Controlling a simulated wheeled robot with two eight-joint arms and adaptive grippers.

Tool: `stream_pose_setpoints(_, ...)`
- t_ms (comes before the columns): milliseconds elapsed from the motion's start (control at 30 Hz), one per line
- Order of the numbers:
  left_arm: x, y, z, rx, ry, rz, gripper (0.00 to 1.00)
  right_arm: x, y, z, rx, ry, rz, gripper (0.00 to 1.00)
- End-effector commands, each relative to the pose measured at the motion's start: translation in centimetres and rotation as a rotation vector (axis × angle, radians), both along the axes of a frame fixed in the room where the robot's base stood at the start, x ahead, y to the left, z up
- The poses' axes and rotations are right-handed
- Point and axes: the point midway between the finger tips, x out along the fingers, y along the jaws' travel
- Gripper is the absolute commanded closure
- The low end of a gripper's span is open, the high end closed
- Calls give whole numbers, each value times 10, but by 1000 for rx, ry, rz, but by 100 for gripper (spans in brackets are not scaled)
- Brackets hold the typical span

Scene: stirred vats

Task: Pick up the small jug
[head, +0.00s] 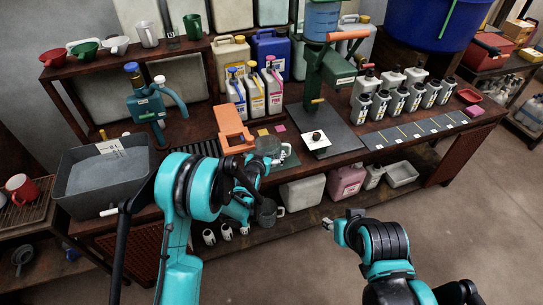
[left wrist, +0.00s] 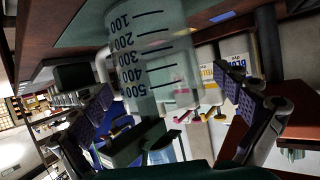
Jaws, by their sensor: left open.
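A clear measuring jug (head: 268,146) with dark volume marks stands on the bench, just beyond my left gripper (head: 250,168) in the head view. In the left wrist view the jug (left wrist: 150,55) appears upside down, its marks running from 100 to 500. My left gripper (left wrist: 170,118) is open, with one padded finger on each side of the picture and the jug between and ahead of them. I see no clear contact. The arm hides part of the left gripper in the head view. My right gripper (head: 341,227) is over the floor in front of the bench; its jaw opening is unclear.
An orange device (head: 233,128) stands left of the jug, and a green press (head: 325,75) behind to the right. White jugs (head: 255,92) stand behind. A grey tub (head: 105,175) is at the left. Open floor lies at the right.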

Motion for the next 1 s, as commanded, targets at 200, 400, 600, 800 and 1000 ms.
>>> stream_pose_setpoints(200, 24, -7, -12, 0, 0, 0, 0, 0, 0, -14, 0, 0, 0, 60)
stream_pose_setpoints(400, 26, -7, -11, 0, 0, 0, 0, 0, 0, -13, 0, 0, 0, 60)
stream_pose_setpoints(600, 26, -7, -11, 0, 0, 0, 40, 0, 0, -13, 0, 0, 0, 60)
stream_pose_setpoints(800, 26, -7, -11, 0, 0, 0, 53, 0, 0, -13, 0, 0, 0, 60)
stream_pose_setpoints(1000, 26, -7, -11, 0, 1, 0, 53, 0, 0, -13, 0, 0, 0, 60)
